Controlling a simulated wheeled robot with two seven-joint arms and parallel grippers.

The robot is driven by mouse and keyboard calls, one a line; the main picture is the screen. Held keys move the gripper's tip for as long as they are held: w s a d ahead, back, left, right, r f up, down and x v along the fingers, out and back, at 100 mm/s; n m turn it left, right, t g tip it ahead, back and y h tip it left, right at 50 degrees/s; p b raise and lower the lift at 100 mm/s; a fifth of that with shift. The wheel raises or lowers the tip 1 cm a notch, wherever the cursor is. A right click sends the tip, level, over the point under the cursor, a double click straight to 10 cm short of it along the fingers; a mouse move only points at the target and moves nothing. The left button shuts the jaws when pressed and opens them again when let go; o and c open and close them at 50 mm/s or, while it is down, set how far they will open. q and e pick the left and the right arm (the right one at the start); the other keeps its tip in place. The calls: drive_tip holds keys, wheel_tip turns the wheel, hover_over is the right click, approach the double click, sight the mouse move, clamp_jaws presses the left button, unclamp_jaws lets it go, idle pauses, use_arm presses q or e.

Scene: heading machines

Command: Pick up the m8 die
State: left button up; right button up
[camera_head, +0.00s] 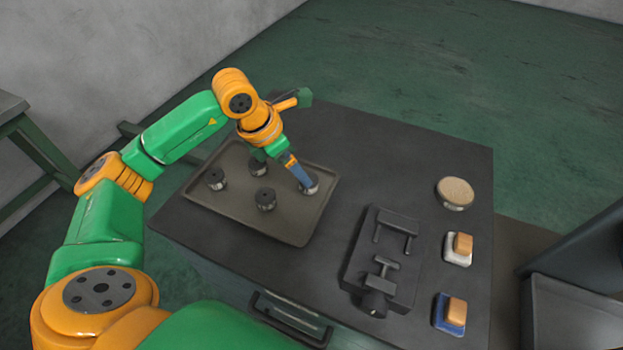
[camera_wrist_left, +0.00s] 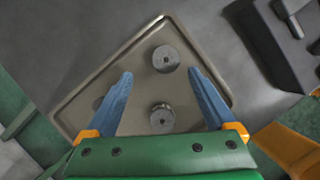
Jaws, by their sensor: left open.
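Several dark, round dies stand on a grey tray (camera_head: 290,232), and I cannot read which one is the m8. One die (camera_head: 312,188) is at the tray's right side, right by the blue fingers of my left gripper (camera_head: 305,181), which partly cover it. Other dies stand to the left (camera_head: 216,180) and nearer the front (camera_head: 266,201). In the left wrist view, my left gripper (camera_wrist_left: 159,75) is open and empty. One die (camera_wrist_left: 166,59) lies just ahead, between the lines of the fingers, and another (camera_wrist_left: 162,118) lies between the fingers, closer to the palm. Fingertip height above the tray is unclear.
A dark vise-like fixture (camera_head: 385,255) stands right of the tray. A round tan-topped piece (camera_head: 455,192) and two blocks with wooden tops, one white (camera_head: 458,248) and one blue (camera_head: 450,313), line the table's right side. The far tabletop is clear.

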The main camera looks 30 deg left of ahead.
sight(315, 177)
use_arm(q)
drive_tip(key=shift+w+d+f+p, duration=0.15)
drive_tip(key=shift+d+f+p, duration=0.35)
drive_tip(key=shift+f, duration=0.15)
drive_tip(key=shift+w+d+f+p, duration=0.1)
drive_tip(key=shift+d+f+p, duration=0.25)
drive_tip(key=shift+f+p, duration=0.2)
drive_tip(key=x, duration=0.3)
drive_tip(key=shift+w+a, duration=0.2)
drive_tip(key=shift+s+r, duration=0.1)
drive_tip(key=shift+s, duration=0.1)
drive_tip(key=c, duration=0.6)
clamp_jaws()
